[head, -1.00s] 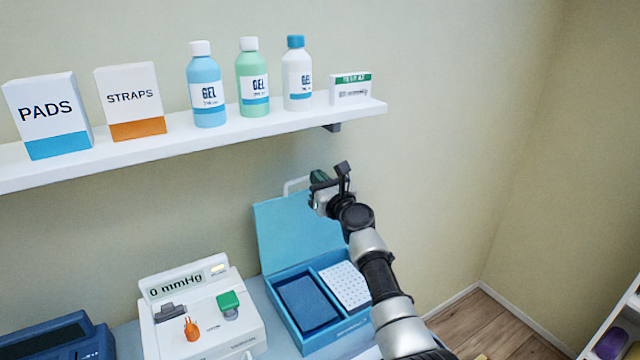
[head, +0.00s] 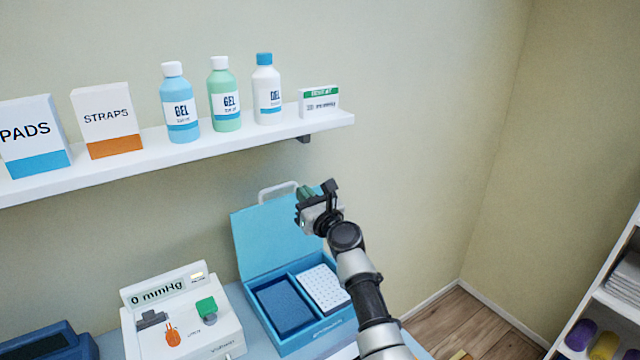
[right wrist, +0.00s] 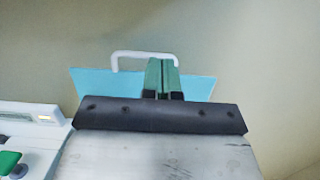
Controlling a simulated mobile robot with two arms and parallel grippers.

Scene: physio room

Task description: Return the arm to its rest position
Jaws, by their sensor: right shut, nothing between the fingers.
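My right arm comes up from the bottom of the head view. Its gripper (head: 303,202) is held in the air in front of the open blue case's raised lid (head: 262,240), near the lid's white handle. In the right wrist view the two green fingers (right wrist: 162,75) are together with nothing between them. The lid (right wrist: 95,88) and handle show behind them. My left gripper is not in view.
A white pressure device (head: 185,325) reading 0 mmHg stands left of the blue case (head: 320,338). Above, a white shelf (head: 235,143) holds boxes and gel bottles. Bare wall lies right of the arm. A shelf unit (head: 600,300) stands at the far right.

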